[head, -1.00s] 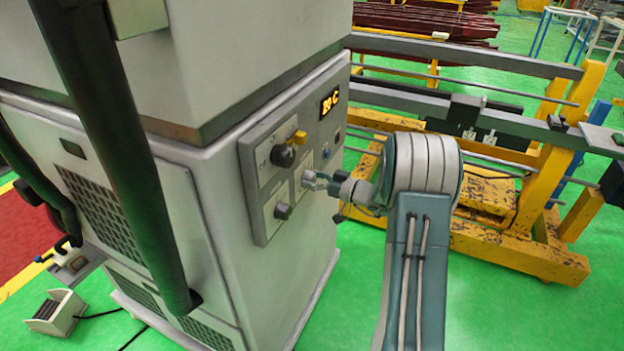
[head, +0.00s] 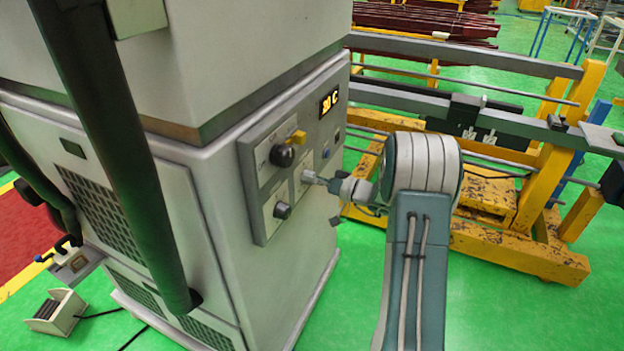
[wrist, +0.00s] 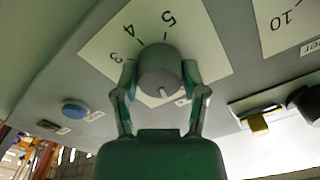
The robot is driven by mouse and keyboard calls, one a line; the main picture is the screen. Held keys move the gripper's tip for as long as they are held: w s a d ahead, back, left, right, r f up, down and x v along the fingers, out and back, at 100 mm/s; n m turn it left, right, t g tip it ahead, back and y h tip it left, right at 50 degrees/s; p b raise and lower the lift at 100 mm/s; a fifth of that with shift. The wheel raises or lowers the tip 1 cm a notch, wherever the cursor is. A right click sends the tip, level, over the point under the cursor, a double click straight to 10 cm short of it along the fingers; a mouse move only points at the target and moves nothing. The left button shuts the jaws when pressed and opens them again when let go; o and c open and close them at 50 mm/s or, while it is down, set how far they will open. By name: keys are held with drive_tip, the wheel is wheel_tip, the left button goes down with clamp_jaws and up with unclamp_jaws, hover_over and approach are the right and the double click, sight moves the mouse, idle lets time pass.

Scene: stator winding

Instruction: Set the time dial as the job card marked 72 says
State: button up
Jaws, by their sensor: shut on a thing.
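A grey round dial (wrist: 160,72) sits on a white scale plate (wrist: 208,58) in the wrist view, where the numbers 3, 4 and 5 show upside down. A pale mark shows on the dial's lower side. My gripper (wrist: 160,88) is shut on this dial, one finger on each side. The rest of the scale is hidden behind dial and fingers, and I cannot read a name for it. In the head view my gripper (head: 318,179) reaches the panel from the right. No job card marked 72 can be made out.
The grey panel (head: 262,228) also carries a dark upper knob (head: 283,155), a yellow lever (head: 298,136), a lower knob (head: 282,210) and a lit display (head: 329,102). A blue button (wrist: 75,109) is near the dial. A yellow frame (head: 520,250) stands to the right.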

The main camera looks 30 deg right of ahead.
drive_tip(key=m, duration=0.6)
drive_tip(key=shift+d+m, duration=0.1)
drive_tip(key=shift+m, duration=0.2)
drive_tip(key=m, duration=1.1)
drive_tip(key=shift+f, duration=0.15)
drive_tip(key=m, duration=0.5)
drive_tip(key=shift+f, duration=0.15)
drive_tip(key=o, duration=1.1)
drive_tip(key=shift+o, duration=0.2)
drive_tip(key=shift+d, duration=0.1)
